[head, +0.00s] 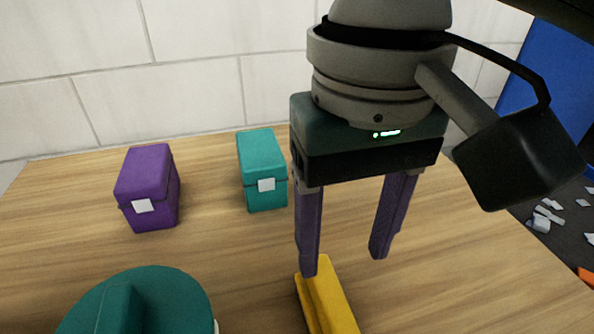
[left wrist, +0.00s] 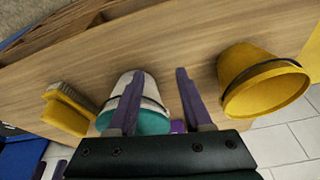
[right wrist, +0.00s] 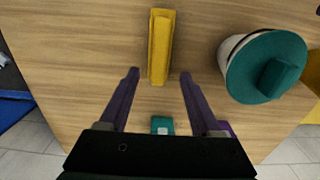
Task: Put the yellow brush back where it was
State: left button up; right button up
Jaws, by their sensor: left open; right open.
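The yellow brush (head: 335,305) lies on the wooden table at the bottom of the head view. It also shows in the right wrist view (right wrist: 161,48) and, with its pale bristles, at the left of the left wrist view (left wrist: 66,110). My right gripper (head: 343,264) is open above the brush's far end, and one finger overlaps it in the head view. In the right wrist view the brush's near end shows between the open fingers, with nothing gripped. My left gripper (left wrist: 160,72) is open and empty; it is outside the head view.
A white bucket with a teal lid (right wrist: 268,68) stands beside the brush. A yellow bucket (left wrist: 262,82) is farther along. A purple box (head: 148,187) and a teal box (head: 262,170) stand towards the wall. Bare tabletop (right wrist: 75,60) lies left of the brush in the right wrist view.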

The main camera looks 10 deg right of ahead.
jog(key=s+a+f+n+t+y, duration=0.2)
jog(key=s+a+f+y, duration=0.1)
jog(key=s+a+y, duration=0.15)
jog(key=s+d+f+h, duration=0.1)
jog(key=s+d+h, duration=0.1)
jog(key=s+d, duration=0.2)
jog(key=s+d+f+t+h, duration=0.1)
jog(key=s+d+f+h, duration=0.1)
jog(key=d, duration=0.8)
jog(key=shift+s+t, duration=0.3)
jog(key=shift+s, duration=0.55)
